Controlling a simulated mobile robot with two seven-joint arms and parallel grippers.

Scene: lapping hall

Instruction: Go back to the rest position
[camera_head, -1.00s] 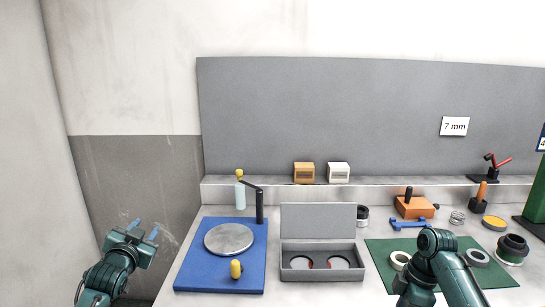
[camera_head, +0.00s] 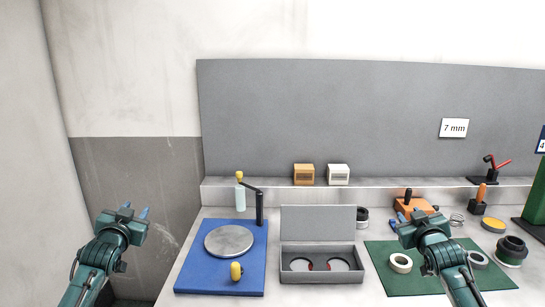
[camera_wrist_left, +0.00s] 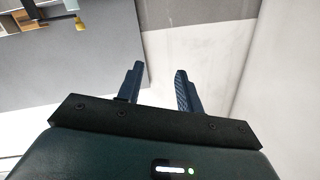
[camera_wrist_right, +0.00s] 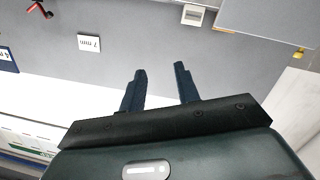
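My left gripper (camera_head: 134,213) is raised left of the bench, clear of the blue mat. Its fingers stand apart with nothing between them in the left wrist view (camera_wrist_left: 160,88). My right gripper (camera_head: 407,222) is above the green mat at the right of the bench. Its fingers are apart and empty in the right wrist view (camera_wrist_right: 158,82). In the head view it hides part of the mat and of the things behind it.
The blue mat (camera_head: 195,272) carries a round grey plate (camera_head: 229,240) and a yellow-ended piece (camera_head: 236,271). An open grey case (camera_head: 318,249) stands mid-bench. The green mat (camera_head: 395,283) holds rings (camera_head: 400,263). An orange block (camera_head: 413,206) stands behind.

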